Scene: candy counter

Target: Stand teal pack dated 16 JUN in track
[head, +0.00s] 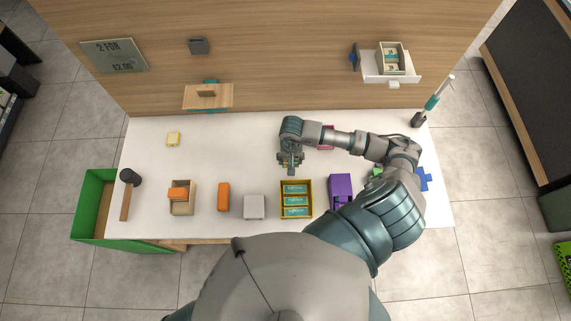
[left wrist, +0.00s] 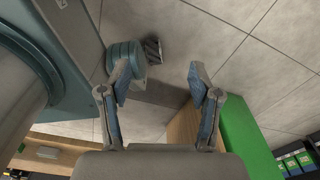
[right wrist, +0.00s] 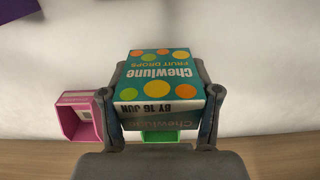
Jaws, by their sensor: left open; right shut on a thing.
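The teal Chewlune Fruit Drops pack (right wrist: 158,82), printed "BY 16 JUN" on its edge, sits between the fingers of my right gripper (right wrist: 160,95) in the right wrist view. That gripper is shut on it. In the head view my right gripper (head: 291,162) is over the white counter, just behind a yellow tray (head: 282,200) that holds several teal packs. The held pack is mostly hidden there. I cannot tell which holder is the track. My left gripper (left wrist: 158,82) is open and empty, over the floor beside the counter; it is outside the head view.
A pink open holder (right wrist: 78,118) and a green piece (right wrist: 160,135) lie beyond the pack. On the counter (head: 225,150) stand a purple holder (head: 340,188), a grey block (head: 254,207), an orange box (head: 223,197) and a tan box (head: 182,206). A green bin (head: 92,205) stands left.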

